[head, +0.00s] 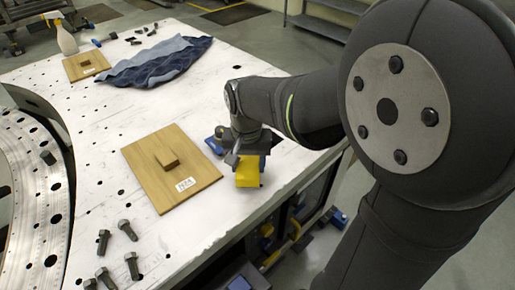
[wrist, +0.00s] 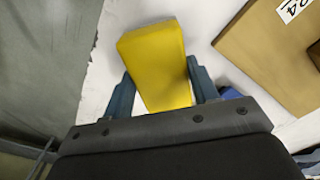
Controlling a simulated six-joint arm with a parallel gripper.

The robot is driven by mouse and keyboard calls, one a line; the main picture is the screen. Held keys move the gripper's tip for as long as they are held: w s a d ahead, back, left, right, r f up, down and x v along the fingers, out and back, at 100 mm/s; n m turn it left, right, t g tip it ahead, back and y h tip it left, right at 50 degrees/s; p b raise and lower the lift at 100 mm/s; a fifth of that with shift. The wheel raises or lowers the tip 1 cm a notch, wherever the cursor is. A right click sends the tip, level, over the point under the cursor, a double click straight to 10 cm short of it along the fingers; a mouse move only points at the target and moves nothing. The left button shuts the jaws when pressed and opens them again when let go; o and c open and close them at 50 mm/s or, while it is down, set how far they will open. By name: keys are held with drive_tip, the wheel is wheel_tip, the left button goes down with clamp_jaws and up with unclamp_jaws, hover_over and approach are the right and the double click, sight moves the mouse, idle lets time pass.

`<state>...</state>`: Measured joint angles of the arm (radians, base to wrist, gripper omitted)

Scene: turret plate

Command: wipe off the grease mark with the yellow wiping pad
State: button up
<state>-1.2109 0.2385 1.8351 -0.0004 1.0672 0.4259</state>
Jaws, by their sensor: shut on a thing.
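The yellow wiping pad (head: 248,172) is held at the end of my arm, near the right edge of the white plate table. In the wrist view the yellow pad (wrist: 158,62) sits between the two blue-grey fingers of my gripper (wrist: 160,88), which is shut on it. My gripper (head: 247,158) points down in the head view, right of the near wooden board. I cannot tell whether the pad touches the table. I see no clear grease mark in either view; my arm hides part of the table.
A wooden board (head: 150,182) with a small block and label lies left of my gripper. Several bolts (head: 124,230) lie at the front. A blue cloth (head: 155,62), a second board (head: 74,68) and a spray bottle (head: 64,38) are farther back. A perforated ring (head: 25,195) stands left.

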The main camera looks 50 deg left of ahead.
drive_tip(key=shift+f, duration=0.85)
drive_tip(key=shift+w, duration=0.85)
drive_tip(key=shift+c, duration=0.9)
drive_tip(key=shift+w, duration=1.15)
drive_tip(key=shift+s, duration=1.8)
drive_tip(key=shift+s+r, duration=0.15)
drive_tip(key=shift+s, duration=0.1)
drive_tip(key=shift+r, duration=4.05)
drive_tip(key=shift+w, duration=0.1)
